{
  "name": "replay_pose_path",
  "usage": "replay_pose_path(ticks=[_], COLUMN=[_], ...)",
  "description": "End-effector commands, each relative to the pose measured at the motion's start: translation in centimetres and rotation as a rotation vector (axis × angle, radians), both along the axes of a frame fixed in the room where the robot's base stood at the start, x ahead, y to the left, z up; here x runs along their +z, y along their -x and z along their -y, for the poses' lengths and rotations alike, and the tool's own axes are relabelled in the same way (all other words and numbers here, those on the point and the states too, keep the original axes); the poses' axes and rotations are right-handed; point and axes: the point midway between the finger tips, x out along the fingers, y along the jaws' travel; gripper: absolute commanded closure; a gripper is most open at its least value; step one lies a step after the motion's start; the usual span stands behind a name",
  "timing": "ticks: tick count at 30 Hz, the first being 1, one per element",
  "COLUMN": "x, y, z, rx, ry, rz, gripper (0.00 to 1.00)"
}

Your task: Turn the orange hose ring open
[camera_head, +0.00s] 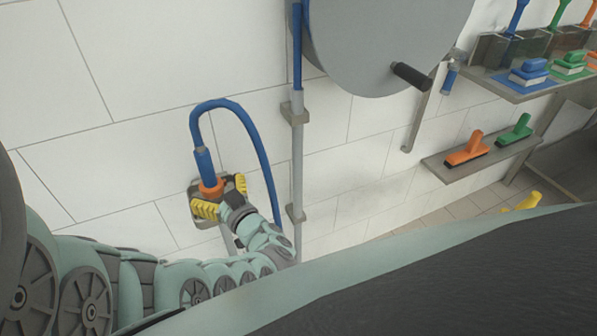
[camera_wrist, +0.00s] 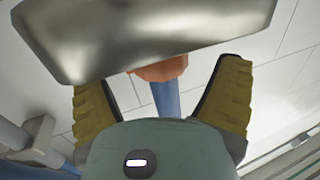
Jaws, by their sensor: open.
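The orange hose ring (camera_head: 211,188) sits at the lower end of the blue hose (camera_head: 205,166), close to the wall. In the wrist view the ring (camera_wrist: 160,70) shows partly, with the grey metal block (camera_wrist: 150,35) hiding the rest. My gripper (camera_head: 222,196) is open at the ring, its yellow fingers on either side. In the wrist view my gripper (camera_wrist: 165,78) has a gap between each finger and the ring. The blue hose (camera_wrist: 166,98) runs down between the fingers. I cannot tell whether a finger touches the metal block.
A vertical grey pipe (camera_head: 298,160) with brackets stands just right of my gripper. A large grey reel (camera_head: 375,40) with a black handle (camera_head: 411,76) is above right. Shelves with brushes (camera_head: 467,148) are farther right. The tiled wall left of the hose is clear.

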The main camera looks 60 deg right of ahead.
Motion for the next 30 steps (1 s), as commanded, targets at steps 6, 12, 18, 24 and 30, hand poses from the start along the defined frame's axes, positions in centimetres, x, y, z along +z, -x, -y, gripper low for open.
replay_pose_path(ticks=[6, 12, 18, 24, 30], x=[-0.1, -0.1, 0.0, 0.0, 0.0], y=[3.7, 7.1, 8.8, 9.0, 9.0], z=[-1.0, -1.8, -2.2, -2.2, -2.2], rx=[0.002, -0.001, 0.000, 0.000, 0.000], ry=[0.001, -0.001, -0.001, 0.000, 0.000], rz=[-0.004, -0.006, -0.001, 0.000, 0.000], gripper=[0.11, 0.11, 0.11, 0.11, 0.11])
